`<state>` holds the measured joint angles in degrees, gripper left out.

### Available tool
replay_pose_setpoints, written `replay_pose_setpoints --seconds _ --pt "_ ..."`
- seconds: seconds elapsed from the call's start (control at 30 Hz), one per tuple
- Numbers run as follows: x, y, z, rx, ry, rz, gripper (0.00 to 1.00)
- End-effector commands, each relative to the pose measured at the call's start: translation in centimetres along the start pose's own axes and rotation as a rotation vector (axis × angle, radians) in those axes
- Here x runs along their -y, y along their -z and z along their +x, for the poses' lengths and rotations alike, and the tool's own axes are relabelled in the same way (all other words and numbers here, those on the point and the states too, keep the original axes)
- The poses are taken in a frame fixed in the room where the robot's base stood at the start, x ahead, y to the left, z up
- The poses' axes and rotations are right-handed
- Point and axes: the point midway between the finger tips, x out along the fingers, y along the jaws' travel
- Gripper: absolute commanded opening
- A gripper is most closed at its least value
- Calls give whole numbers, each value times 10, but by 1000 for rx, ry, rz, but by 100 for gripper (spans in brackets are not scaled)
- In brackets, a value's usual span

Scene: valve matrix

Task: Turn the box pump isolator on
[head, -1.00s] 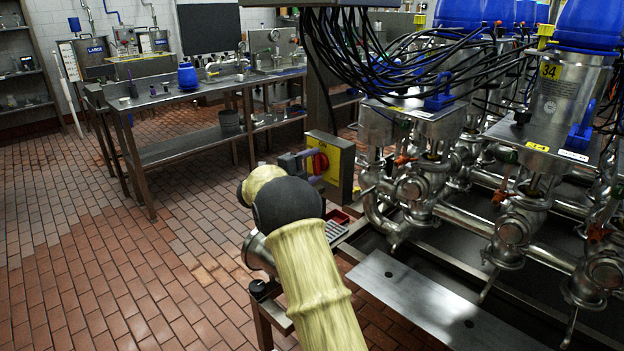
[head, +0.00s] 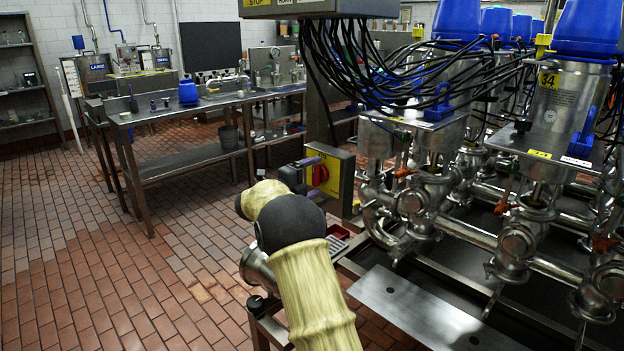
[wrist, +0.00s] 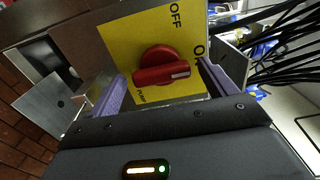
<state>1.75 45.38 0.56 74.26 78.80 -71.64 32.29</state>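The box pump isolator is a grey box with a yellow face (head: 321,189) and a red rotary knob (head: 318,175) in the head view. In the wrist view the red knob (wrist: 163,68) sits on the yellow plate (wrist: 130,42). OFF is printed above it, and a partly hidden label starting with O is at the right. The knob's bar lies nearly level, its white-marked end pointing right, toward that label's side. My gripper (wrist: 165,82) is open, with purple fingers either side of the knob and gaps showing. It also shows in the head view (head: 306,167).
Black cables (head: 400,65) hang above and right of the isolator. Steel valves and pipes (head: 420,205) stand to the right. A steel bench (head: 215,105) is behind at left. The tiled floor (head: 110,270) at left is clear.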

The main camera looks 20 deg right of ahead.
Motion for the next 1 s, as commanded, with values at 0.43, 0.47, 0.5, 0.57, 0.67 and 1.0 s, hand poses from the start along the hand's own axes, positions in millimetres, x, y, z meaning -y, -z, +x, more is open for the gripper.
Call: replay_pose_setpoints --seconds 0.43,0.47,0.5,0.57,0.67,1.0 --pt "1 0 -17 2 1 -1 84" --pt "2 0 -21 2 1 -1 84" --pt "2 0 -28 2 1 -2 84" --pt "2 -1 -40 3 0 -1 84" --pt "1 0 -60 3 0 -1 84" --pt "1 0 -128 3 1 0 84"
